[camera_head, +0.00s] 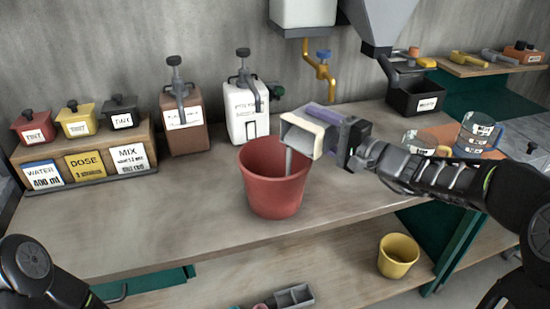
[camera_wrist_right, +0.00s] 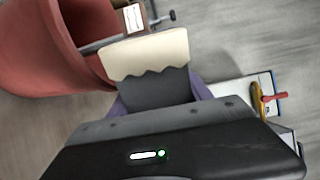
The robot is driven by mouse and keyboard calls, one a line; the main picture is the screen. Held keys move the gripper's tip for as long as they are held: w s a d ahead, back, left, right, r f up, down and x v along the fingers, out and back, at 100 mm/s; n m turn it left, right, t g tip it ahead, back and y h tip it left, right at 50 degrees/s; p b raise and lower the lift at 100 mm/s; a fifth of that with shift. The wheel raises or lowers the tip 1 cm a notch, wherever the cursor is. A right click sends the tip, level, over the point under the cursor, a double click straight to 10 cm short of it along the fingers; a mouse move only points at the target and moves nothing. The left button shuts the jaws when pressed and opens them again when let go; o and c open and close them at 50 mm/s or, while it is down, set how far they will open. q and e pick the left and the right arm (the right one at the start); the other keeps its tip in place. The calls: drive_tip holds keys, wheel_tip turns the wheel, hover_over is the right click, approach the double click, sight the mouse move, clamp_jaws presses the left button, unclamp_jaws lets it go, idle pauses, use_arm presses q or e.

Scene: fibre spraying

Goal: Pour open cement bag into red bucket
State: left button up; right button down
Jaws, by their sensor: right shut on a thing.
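The red bucket (camera_head: 272,188) stands upright on the workbench, and its wall also fills the upper left of the right wrist view (camera_wrist_right: 28,50). The cement bag (camera_head: 303,133), cream at its open mouth with purple sides, is tipped over the bucket's right rim, mouth to the left. A grey stream (camera_head: 289,162) falls from the mouth into the bucket. My right gripper (camera_head: 350,142) is shut on the bag's rear end, right of the bucket. The bag's cream edge (camera_wrist_right: 148,54) shows in the right wrist view. Only part of my left arm shows at lower left; its gripper is out of view.
Labelled containers (camera_head: 130,157) stand at the back left. A brown canister (camera_head: 184,125) and a white canister (camera_head: 247,112) stand behind the bucket. Clear measuring jugs (camera_head: 478,135) are at the right. A yellow bucket (camera_head: 398,256) is on the lower shelf. The bench's front left is clear.

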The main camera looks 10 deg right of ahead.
sight(308, 120)
drive_tip(key=shift+s+a+r+n+b, duration=0.15)
drive_tip(key=shift+r+n+b, duration=0.3)
drive_tip(key=shift+b, duration=0.65)
drive_tip(key=shift+a+r+n+b, duration=0.2)
drive_tip(key=shift+n+b, duration=0.45)
drive_tip(key=shift+b, duration=0.45)
drive_tip(key=shift+b, duration=0.35)
drive_tip(key=shift+s+a+r+n+b, duration=0.15)
drive_tip(key=shift+r+n+b, duration=0.1)
drive_tip(key=shift+n+b, duration=0.4)
drive_tip(key=shift+s+a+r+n+b, duration=0.4)
drive_tip(key=shift+n+b, duration=0.55)
drive_tip(key=shift+b, duration=1)
drive_tip(key=shift+s+a+r+n+b, duration=0.15)
drive_tip(key=shift+a+r+n+b, duration=0.25)
drive_tip(key=shift+n+b, duration=1.05)
drive_tip(key=shift+r+m, duration=0.15)
drive_tip(key=shift+m, duration=0.4)
drive_tip(key=m+p, duration=0.1)
drive_tip(key=p, duration=0.1)
drive_tip(key=w+d+m+p, duration=0.1)
drive_tip(key=p, duration=0.2)
drive_tip(key=shift+m, duration=0.3)
drive_tip(key=shift+d+f, duration=0.15)
drive_tip(key=shift+f, duration=0.6)
